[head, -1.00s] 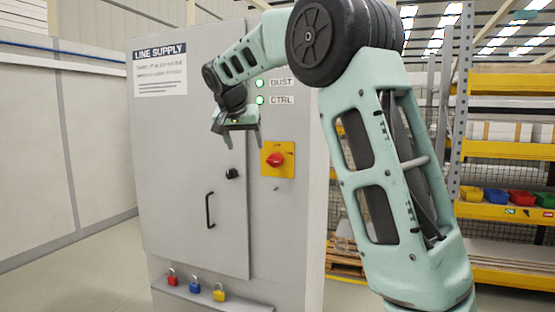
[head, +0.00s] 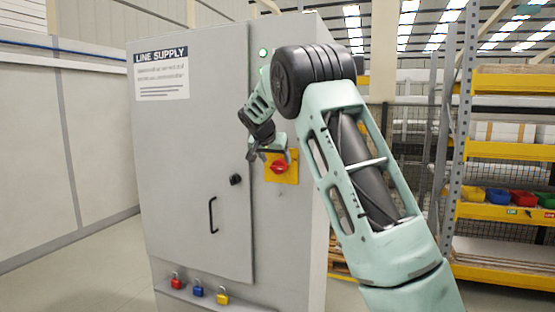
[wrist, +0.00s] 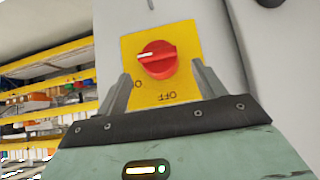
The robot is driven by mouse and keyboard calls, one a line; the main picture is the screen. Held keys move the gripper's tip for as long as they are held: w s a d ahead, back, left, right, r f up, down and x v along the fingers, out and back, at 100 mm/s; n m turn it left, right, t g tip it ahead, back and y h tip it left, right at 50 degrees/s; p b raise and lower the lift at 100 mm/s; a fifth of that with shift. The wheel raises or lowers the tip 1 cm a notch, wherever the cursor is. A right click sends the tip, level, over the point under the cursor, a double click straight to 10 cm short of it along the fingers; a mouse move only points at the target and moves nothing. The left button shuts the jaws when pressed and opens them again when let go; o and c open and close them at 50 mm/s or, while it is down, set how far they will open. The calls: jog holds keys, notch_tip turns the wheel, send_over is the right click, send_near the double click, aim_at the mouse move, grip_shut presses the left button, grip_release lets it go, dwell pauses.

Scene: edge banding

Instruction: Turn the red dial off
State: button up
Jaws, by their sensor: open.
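The red dial (head: 279,167) sits on a yellow plate (head: 291,178) on the front of the grey cabinet. In the wrist view the red dial (wrist: 157,60) shows a white mark on its left side, and the yellow plate (wrist: 185,35) carries upside-down lettering that reads OFF below the dial. My gripper (wrist: 158,88) is open, with one finger on each side of the lower part of the plate and the dial just beyond the fingertips. In the head view my gripper (head: 270,156) is in front of the plate and partly covers it. I cannot tell whether it touches the dial.
The grey cabinet (head: 190,140) has a black handle (head: 212,214) and a small black knob (head: 236,180) left of the dial. Red, blue and yellow padlocks (head: 198,289) hang on a low ledge. Yellow shelving (head: 500,213) stands at the right.

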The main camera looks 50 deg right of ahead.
aim_at(277, 163)
jog(key=shift+p+x, duration=0.45)
jog(key=shift+x, duration=1.35)
jog(key=c, duration=1)
jog(key=shift+o, duration=0.2)
